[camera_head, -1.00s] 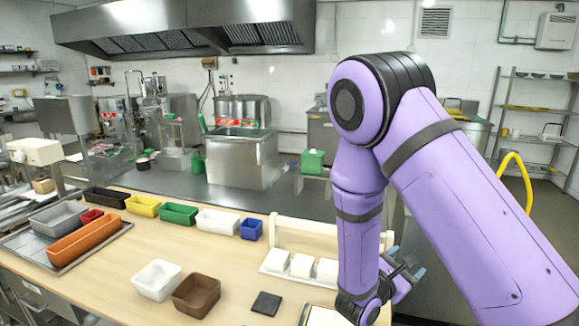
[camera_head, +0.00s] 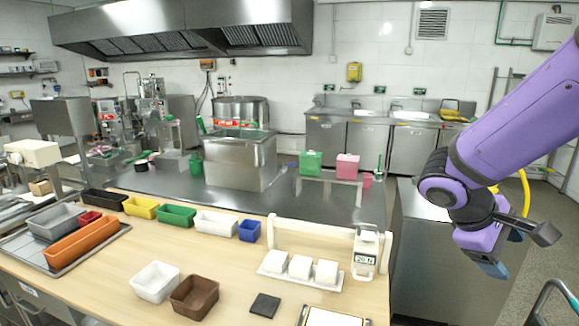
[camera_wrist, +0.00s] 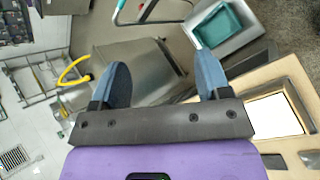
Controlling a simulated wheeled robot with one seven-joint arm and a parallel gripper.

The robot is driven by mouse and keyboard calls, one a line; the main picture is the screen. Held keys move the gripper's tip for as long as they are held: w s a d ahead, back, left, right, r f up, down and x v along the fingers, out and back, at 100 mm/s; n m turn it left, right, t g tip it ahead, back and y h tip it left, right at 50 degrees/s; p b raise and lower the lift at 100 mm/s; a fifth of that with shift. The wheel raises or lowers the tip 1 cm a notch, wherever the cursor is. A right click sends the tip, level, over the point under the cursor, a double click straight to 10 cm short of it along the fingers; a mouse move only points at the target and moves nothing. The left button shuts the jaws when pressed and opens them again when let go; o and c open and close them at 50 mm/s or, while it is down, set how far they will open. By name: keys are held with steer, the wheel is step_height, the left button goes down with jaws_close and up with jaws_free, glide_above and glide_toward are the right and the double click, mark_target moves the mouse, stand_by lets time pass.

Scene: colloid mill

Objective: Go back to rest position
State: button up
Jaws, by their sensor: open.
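My gripper (camera_head: 518,252) hangs at the right of the head view, past the right end of the wooden table and apart from it. In the wrist view its two blue-grey fingers (camera_wrist: 163,82) stand wide apart with nothing between them. My purple arm reaches in from the right edge, bent at the elbow. The gripper touches nothing that I can see.
The wooden table (camera_head: 110,275) holds a white bin (camera_head: 157,281), a brown bin (camera_head: 194,296), a dark square (camera_head: 265,305), white blocks (camera_head: 300,266) on a tray and a digital meter (camera_head: 365,252). A steel cabinet (camera_head: 425,265) stands below the arm.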

steer(key=s+a+r+m+t+y, duration=0.6)
steer(key=s+r+y, duration=0.2)
steer(key=s+r, duration=0.2)
steer(key=shift+r+y, duration=0.25)
steer(key=shift+y, duration=0.15)
